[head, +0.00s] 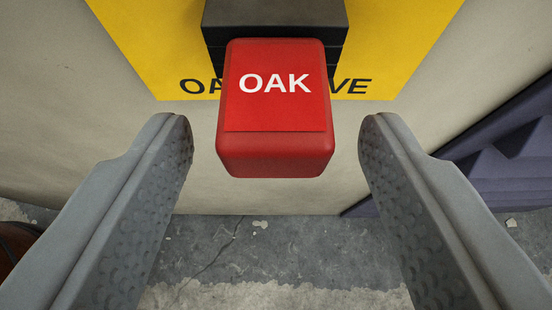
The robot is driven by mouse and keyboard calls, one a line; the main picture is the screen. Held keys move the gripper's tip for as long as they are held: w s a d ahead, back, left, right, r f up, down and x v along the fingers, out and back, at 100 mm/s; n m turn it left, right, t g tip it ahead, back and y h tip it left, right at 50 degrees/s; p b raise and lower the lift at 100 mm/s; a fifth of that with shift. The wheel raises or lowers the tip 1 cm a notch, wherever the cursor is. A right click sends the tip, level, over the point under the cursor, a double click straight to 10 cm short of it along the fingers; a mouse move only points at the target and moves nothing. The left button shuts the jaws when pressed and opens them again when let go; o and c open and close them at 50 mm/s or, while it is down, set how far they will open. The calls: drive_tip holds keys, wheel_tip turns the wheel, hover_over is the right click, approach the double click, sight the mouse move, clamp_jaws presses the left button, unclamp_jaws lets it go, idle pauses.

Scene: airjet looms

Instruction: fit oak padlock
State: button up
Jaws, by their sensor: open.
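The red padlock (275,110) with the white word OAK is in the upper middle of the head view. It sits against a dark grey block (275,18) in front of a yellow plate (410,40). How it joins the block is hidden behind its body. My gripper (276,138) is open, with one grey finger on each side of the padlock. A gap shows between each finger and the padlock, so neither touches it in the picture.
The yellow plate carries black letters, partly hidden by the padlock, on a pale wall panel (60,110). A dark purple ridged part (500,150) is at the right. A brown rounded thing (18,250) shows at the left edge. Cracked grey floor (270,260) lies below.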

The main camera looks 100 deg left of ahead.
drive_tip(key=shift+d, duration=0.1)
drive_tip(key=v, duration=1.7)
drive_tip(key=shift+w+d, duration=0.1)
drive_tip(key=shift+d, duration=0.05)
